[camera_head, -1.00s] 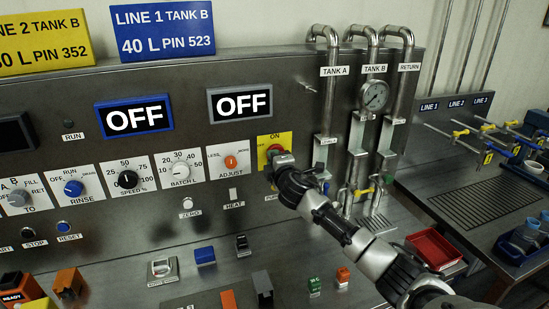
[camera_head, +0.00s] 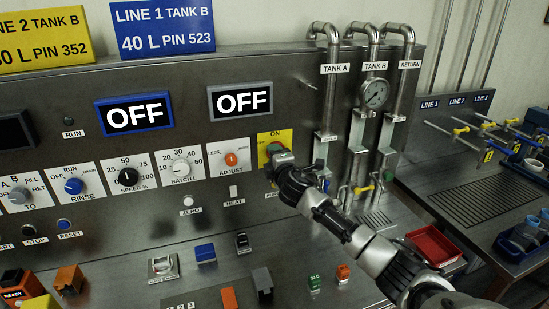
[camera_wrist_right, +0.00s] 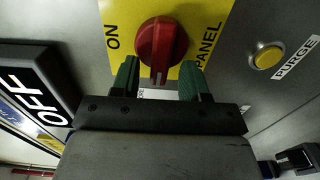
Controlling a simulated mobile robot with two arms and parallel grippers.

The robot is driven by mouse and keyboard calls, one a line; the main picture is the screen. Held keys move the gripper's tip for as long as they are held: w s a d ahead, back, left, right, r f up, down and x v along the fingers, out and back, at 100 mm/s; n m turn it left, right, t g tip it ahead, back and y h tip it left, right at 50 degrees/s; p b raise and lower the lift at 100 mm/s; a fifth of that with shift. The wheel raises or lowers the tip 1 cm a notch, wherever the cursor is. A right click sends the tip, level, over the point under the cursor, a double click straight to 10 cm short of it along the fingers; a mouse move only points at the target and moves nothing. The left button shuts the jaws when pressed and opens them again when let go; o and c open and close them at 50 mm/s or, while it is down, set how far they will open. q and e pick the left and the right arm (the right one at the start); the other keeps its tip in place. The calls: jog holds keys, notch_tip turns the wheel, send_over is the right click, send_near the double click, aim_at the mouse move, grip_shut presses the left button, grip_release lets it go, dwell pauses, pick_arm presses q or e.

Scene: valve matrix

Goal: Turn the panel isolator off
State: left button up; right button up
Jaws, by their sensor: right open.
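The panel isolator is a red rotary knob (camera_wrist_right: 160,46) on a yellow plate (camera_wrist_right: 205,25) lettered ON and PANEL in the right wrist view. In the head view the yellow plate (camera_head: 284,138) is partly covered by my right gripper (camera_head: 276,152). In the right wrist view my right gripper (camera_wrist_right: 160,82) is open, its two green fingertips on either side of the lower part of the knob. Gaps show between the fingers and the knob. Whether the fingers touch the knob's sides lower down I cannot tell. My left gripper is not in view.
A yellow purge button (camera_wrist_right: 267,57) sits beside the plate. The adjust dial (camera_head: 231,159) is to the left in the head view. Pipes with a pressure gauge (camera_head: 375,94) stand to the right. Two displays read OFF, including a grey-framed one (camera_head: 240,101).

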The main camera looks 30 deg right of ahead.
jog(key=shift+s, duration=0.1)
jog(key=b+v, duration=0.2)
jog(key=v, duration=0.8)
jog(key=shift+s+b, duration=0.3)
jog(key=shift+b, duration=0.1)
jog(key=shift+a, duration=0.15)
